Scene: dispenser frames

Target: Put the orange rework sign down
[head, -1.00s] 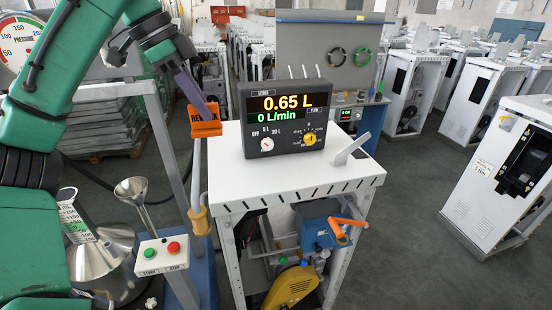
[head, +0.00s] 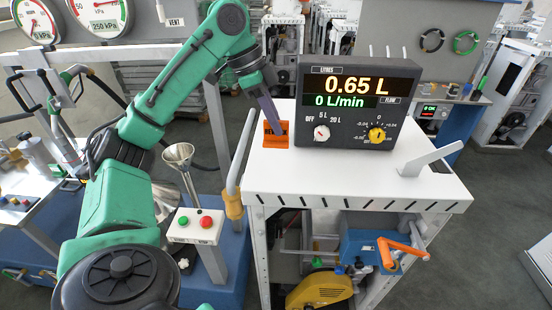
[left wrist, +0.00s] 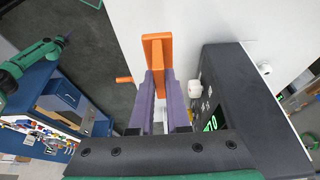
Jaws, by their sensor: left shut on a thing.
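The orange rework sign (head: 284,141) is at the back left corner of the white cabinet top (head: 345,188), just left of the black display box (head: 352,105). My left gripper (head: 271,120) reaches down to it from above and is shut on it. In the left wrist view the orange sign (left wrist: 158,58) stands out between my two purple fingers (left wrist: 159,95), over the white surface. I cannot tell whether its base touches the top. The fingertips partly hide the sign. My right gripper is not in view.
The display box stands close to the right of the sign. A white flap (head: 430,158) rises at the top's right side. A bent rail with a tan grip (head: 234,204) stands at the left edge. A funnel (head: 179,156) and a red-green button box (head: 196,226) are farther left.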

